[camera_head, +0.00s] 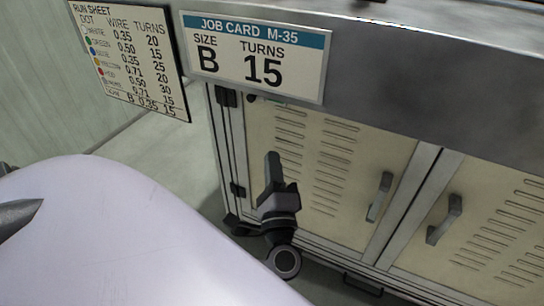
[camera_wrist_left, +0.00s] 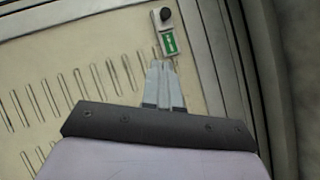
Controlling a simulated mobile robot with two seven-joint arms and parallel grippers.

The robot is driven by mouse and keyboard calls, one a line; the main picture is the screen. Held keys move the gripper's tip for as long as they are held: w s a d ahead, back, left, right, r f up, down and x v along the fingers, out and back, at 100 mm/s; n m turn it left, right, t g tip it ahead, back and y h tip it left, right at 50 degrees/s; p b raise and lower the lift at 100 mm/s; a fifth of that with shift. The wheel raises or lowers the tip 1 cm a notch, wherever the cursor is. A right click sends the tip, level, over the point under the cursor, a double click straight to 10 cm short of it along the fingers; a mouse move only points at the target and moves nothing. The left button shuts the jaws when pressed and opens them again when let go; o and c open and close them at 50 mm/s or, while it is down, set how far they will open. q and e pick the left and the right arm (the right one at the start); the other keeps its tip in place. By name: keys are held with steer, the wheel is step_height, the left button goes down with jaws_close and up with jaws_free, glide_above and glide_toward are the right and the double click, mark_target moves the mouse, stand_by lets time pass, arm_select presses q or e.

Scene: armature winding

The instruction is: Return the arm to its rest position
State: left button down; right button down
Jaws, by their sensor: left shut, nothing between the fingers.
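In the left wrist view my left gripper (camera_wrist_left: 164,72) is shut, its two pale grey fingers together and empty. The fingertips overlap the lower end of a green label in the picture; I see no contact. Behind them is a cream panel with slots. In the head view a grey tapered tip (camera_head: 18,214) at the left edge appears to be part of this gripper; the rest of it is cut off. A large pale lavender part of my own body fills the lower left. My right gripper is in neither view.
A cream cabinet (camera_head: 345,235) with slotted doors and dark handles stands under a grey bench edge (camera_head: 420,90). A job card (camera_head: 255,58) and a run sheet (camera_head: 130,60) hang at the upper left. A dark upright part (camera_head: 280,198) stands before the left door. Bare floor shows left.

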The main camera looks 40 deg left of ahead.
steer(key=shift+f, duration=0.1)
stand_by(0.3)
